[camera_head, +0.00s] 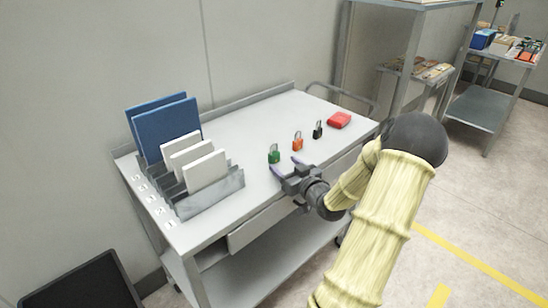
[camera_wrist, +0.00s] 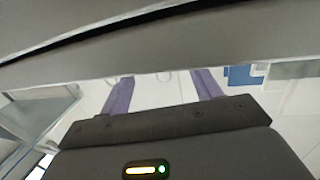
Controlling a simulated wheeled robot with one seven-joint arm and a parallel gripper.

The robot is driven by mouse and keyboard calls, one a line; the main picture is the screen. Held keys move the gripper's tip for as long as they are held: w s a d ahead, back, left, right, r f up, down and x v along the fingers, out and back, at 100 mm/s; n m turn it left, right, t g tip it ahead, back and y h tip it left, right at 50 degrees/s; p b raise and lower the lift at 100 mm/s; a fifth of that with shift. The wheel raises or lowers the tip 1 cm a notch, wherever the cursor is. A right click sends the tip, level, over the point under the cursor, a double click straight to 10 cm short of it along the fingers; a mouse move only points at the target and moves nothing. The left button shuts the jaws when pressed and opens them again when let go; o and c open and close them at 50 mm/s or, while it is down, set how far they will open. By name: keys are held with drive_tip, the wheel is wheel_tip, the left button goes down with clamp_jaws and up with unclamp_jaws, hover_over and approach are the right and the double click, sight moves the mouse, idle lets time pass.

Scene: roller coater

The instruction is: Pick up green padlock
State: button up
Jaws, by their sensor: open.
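I cannot clearly make out the green padlock in the wrist view.
A grey rack (camera_head: 222,198) holding blue and white panels stands at the left. The cart top behind the padlocks is clear.

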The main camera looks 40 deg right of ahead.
sight(276, 156)
drive_tip(key=w, duration=0.5)
drive_tip(key=shift+d+f, duration=0.1)
drive_tip(key=shift+d, duration=0.2)
drive_tip(key=shift+s, duration=0.1)
drive_tip(key=c, duration=1.1)
